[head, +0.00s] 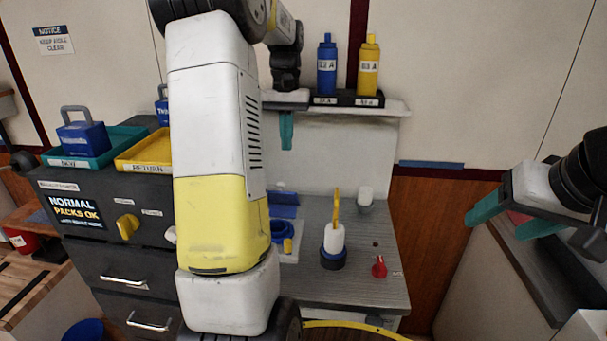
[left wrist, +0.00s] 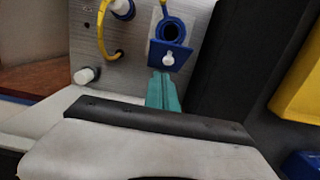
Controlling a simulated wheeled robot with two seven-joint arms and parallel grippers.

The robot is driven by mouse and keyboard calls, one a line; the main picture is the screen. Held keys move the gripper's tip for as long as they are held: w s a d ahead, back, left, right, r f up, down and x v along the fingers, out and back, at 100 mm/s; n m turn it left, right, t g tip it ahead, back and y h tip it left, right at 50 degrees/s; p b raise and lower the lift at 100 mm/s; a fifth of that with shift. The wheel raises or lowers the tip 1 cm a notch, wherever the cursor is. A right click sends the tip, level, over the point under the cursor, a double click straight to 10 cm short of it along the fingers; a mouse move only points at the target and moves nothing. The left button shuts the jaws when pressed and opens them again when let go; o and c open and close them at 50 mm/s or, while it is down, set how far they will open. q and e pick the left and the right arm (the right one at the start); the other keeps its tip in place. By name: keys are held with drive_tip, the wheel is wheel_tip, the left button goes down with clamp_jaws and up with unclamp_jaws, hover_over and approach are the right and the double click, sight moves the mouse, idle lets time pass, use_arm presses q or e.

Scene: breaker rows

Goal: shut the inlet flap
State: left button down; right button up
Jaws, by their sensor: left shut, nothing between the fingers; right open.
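The inlet flap (head: 284,203) is a blue plate with a white knob, standing raised at the back of the blue round inlet (head: 281,229) on the grey counter. My left arm hides part of the inlet in the head view. In the left wrist view the flap (left wrist: 170,57) shows its knob side, and the inlet's dark opening (left wrist: 172,31) is uncovered beyond it. My left gripper (head: 286,143) is shut and empty, above and behind the flap. Its teal fingertips (left wrist: 162,77) appear close to the flap's edge; contact cannot be told. My right gripper (head: 507,217) is open and empty, off to the right.
A white bottle (head: 334,238) in a blue-black base with a yellow hose stands right of the inlet. A red knob (head: 379,266) and a white cup (head: 366,195) are nearby. A shelf (head: 395,106) holds blue and yellow bottles. A dark cabinet with trays stands left.

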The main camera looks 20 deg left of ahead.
use_arm(q)
drive_tip(key=s+f, duration=0.1)
drive_tip(key=f, duration=0.2)
drive_tip(key=s+f, duration=0.1)
drive_tip(key=f, duration=0.2)
drive_tip(key=s+f, duration=0.1)
drive_tip(key=f, duration=0.2)
drive_tip(key=shift+s+d+f, duration=0.1)
drive_tip(key=shift+s+d, duration=0.05)
drive_tip(key=shift+d, duration=0.25)
drive_tip(key=shift+s+f, duration=0.15)
drive_tip(key=shift+s, duration=0.05)
